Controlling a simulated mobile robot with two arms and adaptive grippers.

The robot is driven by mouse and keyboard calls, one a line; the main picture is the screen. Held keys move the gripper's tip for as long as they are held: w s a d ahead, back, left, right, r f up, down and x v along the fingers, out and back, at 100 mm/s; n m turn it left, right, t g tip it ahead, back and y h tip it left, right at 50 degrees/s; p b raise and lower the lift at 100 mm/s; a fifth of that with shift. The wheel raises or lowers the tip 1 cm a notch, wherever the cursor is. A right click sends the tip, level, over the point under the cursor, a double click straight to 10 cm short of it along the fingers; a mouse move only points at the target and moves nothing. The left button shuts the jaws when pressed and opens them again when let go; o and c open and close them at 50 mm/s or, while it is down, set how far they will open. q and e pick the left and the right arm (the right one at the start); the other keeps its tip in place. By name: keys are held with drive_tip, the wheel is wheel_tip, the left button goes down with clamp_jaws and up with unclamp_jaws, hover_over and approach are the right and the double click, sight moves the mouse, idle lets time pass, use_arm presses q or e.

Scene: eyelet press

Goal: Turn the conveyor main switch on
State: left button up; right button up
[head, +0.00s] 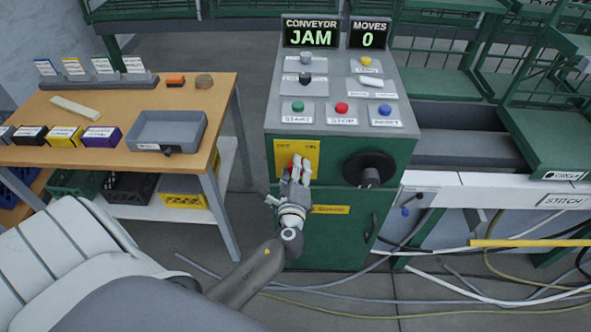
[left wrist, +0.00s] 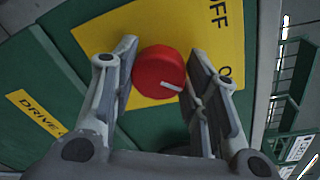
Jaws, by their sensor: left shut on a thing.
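The conveyor main switch is a red round knob (left wrist: 160,72) with a white mark, on a yellow plate (head: 311,150) lettered OFF and ON on the front of the green cabinet. In the left wrist view the white mark lies on the knob's lower right part. My left gripper (head: 295,170) is at the plate, with a finger on each side of the knob, shut on it. In the head view the fingers hide most of the knob. My right gripper is not in view.
A black round handwheel (head: 369,169) sits right of the switch. The sloped panel above has start (head: 298,107), stop (head: 341,109) and blue (head: 385,111) buttons. The display (head: 311,33) reads CONVEYOR JAM. A wooden table (head: 120,105) stands left; cables lie on the floor.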

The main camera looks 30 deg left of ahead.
use_arm(q)
drive_tip(key=shift+f, duration=0.1)
drive_tip(key=o, duration=1)
drive_tip(key=v, duration=1.2)
